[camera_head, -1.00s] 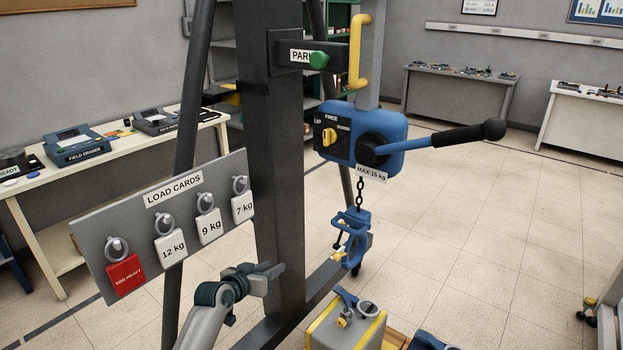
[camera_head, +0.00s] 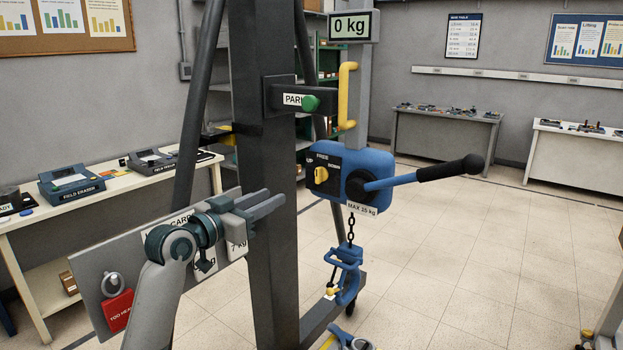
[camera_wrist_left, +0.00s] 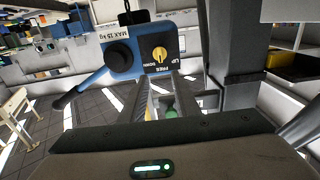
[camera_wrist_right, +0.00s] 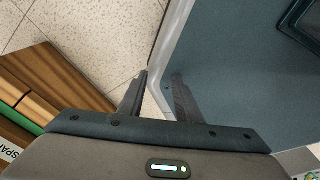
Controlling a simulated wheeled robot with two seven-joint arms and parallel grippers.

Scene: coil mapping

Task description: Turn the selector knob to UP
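The yellow selector knob (camera_head: 320,175) sits on the black plate of the blue hoist body (camera_head: 372,160), below the labels UP, FREE and DOWN. In the left wrist view, which is upside down, the knob (camera_wrist_left: 161,54) looks lined up with FREE. My left gripper (camera_head: 268,202) is raised in front of the grey post, left of and lower than the knob and apart from it. In the left wrist view its fingers (camera_wrist_left: 165,90) are spread and empty. My right gripper (camera_wrist_right: 158,85) is open and empty, beside a blue-grey surface, and outside the head view.
A long black-handled lever (camera_head: 430,173) sticks out right of the hoist. A chain and blue clamp (camera_head: 347,272) hang below. The grey post (camera_head: 265,130) carries a green PARK knob (camera_head: 310,103). The load card board (camera_head: 95,262) is partly behind my left arm.

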